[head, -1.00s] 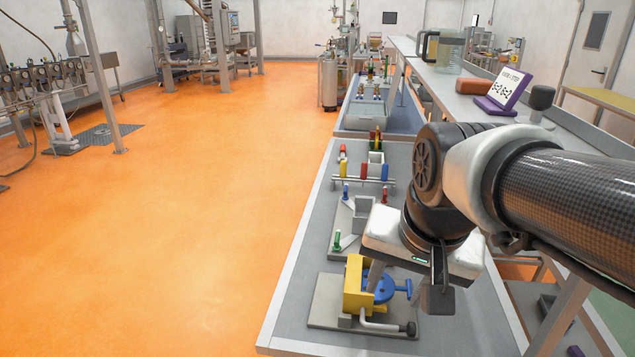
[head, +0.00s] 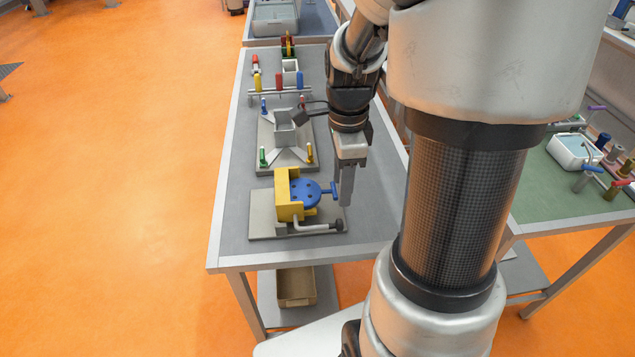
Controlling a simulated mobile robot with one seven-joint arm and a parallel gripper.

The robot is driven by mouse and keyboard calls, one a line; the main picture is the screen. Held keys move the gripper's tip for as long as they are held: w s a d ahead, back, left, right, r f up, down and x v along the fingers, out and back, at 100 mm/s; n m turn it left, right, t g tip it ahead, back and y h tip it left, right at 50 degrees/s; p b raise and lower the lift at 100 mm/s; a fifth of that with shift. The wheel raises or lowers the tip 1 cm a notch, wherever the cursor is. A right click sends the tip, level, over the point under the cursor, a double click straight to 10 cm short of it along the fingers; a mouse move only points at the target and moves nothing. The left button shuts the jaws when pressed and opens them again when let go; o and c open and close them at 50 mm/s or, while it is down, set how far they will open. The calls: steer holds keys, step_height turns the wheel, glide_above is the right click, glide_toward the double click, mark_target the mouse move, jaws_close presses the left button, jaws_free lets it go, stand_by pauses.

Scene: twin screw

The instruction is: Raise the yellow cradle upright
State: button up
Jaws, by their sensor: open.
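The yellow cradle (head: 283,209) is a blocky bracket on a grey base plate (head: 262,224) at the near end of the bench. A blue disc (head: 306,194) with dark holes sits against its right side, its face turned mostly upward, with a blue handle (head: 328,190) pointing right. A grey crank rod with a dark knob (head: 337,226) lies along the front of the plate. My gripper (head: 346,192) points down just right of the blue handle. It is open, with nothing seen between its fingers. Whether it touches the handle is unclear, as the fingers overlap in this view.
Behind the cradle stands a grey fixture (head: 286,145) with coloured pegs, close to my wrist. Farther back is a rack of coloured cylinders (head: 279,82). My arm hides the bench's right side. A green-topped table (head: 560,205) stands at right. The bench's left strip is clear.

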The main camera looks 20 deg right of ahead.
mark_target(339, 221)
step_height(339, 221, down, 12)
steer(key=shift+f+b, duration=0.15)
steer(key=shift+b, duration=0.15)
jaws_close()
